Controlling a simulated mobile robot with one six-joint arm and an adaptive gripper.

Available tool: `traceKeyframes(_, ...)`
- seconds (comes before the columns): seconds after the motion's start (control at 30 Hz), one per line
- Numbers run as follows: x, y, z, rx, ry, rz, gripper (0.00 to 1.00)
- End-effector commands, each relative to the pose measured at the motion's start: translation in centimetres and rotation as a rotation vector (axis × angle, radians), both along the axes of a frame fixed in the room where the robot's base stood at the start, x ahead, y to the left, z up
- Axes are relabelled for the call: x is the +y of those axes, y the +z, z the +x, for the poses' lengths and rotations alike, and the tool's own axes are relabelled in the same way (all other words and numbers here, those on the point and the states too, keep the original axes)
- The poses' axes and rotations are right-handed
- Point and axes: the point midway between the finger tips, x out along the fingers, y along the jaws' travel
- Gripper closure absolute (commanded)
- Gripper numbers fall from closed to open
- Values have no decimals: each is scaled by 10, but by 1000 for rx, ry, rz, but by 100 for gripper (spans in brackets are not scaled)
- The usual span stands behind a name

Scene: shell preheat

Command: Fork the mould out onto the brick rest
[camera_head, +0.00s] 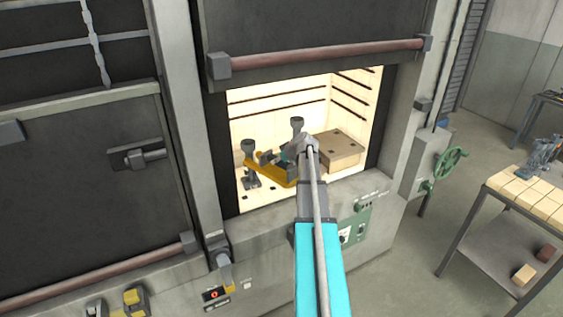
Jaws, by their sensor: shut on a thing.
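The furnace chamber (275,100) stands open, and my arm reaches in through its doorway. My gripper (282,158) is inside and shut on a yellow fork-like tool (284,179), partly hidden by my wrist. A grey cup-topped mould (248,148) stands upright at the left of the chamber, just beyond the tool's left end. A second grey cup-topped mould (297,123) stands farther back, its lower part hidden behind my gripper. I cannot tell whether the tool touches either mould. The brick rest (528,193), a table topped with cream bricks, is outside at the right.
A tan block (340,150) fills the chamber's right side. The raised door (320,50) hangs above the opening. A green handwheel (450,162) sticks out at the right. A grey-blue device (544,152) shows at the brick table's far side. Floor lies clear between furnace and table.

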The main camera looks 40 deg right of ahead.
Motion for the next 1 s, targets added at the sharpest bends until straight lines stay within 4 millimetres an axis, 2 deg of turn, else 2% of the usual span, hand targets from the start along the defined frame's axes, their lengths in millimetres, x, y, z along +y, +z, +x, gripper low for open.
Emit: traceKeyframes(1.0, 7, 0, 58, 0, 2, -1, 100)
